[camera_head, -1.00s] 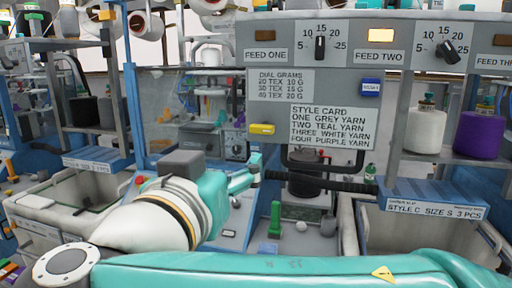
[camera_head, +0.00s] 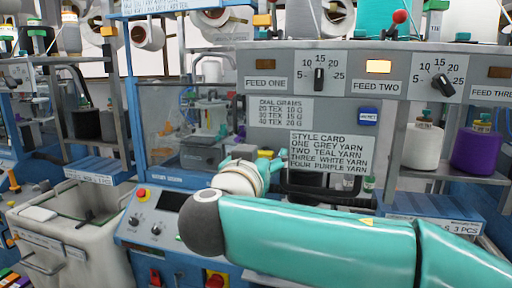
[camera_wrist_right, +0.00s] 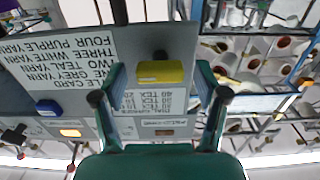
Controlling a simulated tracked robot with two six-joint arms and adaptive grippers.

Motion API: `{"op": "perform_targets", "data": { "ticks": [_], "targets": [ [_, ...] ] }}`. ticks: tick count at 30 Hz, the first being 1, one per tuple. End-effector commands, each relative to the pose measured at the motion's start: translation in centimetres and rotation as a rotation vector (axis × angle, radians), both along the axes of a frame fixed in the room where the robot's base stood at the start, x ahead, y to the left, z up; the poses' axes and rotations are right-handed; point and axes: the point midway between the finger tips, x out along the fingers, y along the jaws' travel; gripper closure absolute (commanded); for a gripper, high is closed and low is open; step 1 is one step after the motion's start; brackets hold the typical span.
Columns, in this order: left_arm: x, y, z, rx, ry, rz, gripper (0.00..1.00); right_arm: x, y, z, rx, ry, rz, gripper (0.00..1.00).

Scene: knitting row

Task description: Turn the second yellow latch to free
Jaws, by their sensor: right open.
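A yellow latch (camera_wrist_right: 160,72) sits on the grey front panel and shows in the right wrist view between my finger pads. My right gripper (camera_wrist_right: 160,92) is open, with one finger on each side of the latch. Whether a finger touches it I cannot tell. In the head view my right gripper (camera_head: 250,160) is at the panel below the dial table, and it and the wrist largely cover the latch. No second yellow latch is clearly visible. My left gripper is not in view.
The style card (camera_head: 328,150) and a blue piece (camera_head: 368,116) are on the panel right of my gripper. Feed dials (camera_head: 319,78) sit above. A dark handle (camera_head: 322,187) is just right of my wrist. A grey bin (camera_head: 60,240) stands at left.

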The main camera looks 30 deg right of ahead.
Motion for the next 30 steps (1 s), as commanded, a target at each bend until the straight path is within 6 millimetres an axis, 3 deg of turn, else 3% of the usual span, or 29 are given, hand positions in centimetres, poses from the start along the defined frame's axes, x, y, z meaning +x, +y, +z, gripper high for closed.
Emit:
{"op": "perform_targets", "data": {
  "ticks": [14, 24, 25, 27, 30],
  "targets": [
    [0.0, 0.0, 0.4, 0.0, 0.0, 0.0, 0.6, 0.8, -0.9, -0.1, 0.001, 0.001, 0.002, 0.29],
    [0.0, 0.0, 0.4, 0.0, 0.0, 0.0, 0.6, 0.8, -0.9, 0.0, 0.001, 0.001, 0.002, 0.85],
    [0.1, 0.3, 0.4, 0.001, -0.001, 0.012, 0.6, 1.0, 1.7, 0.0, -0.002, 0.001, 0.015, 0.88],
    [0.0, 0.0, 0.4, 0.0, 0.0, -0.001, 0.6, 0.9, 0.0, -0.1, -0.001, 0.001, 0.005, 0.88],
    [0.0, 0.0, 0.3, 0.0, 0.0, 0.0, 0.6, 0.9, -0.5, -0.1, -0.005, 0.006, 0.006, 0.88]
  ]
}}
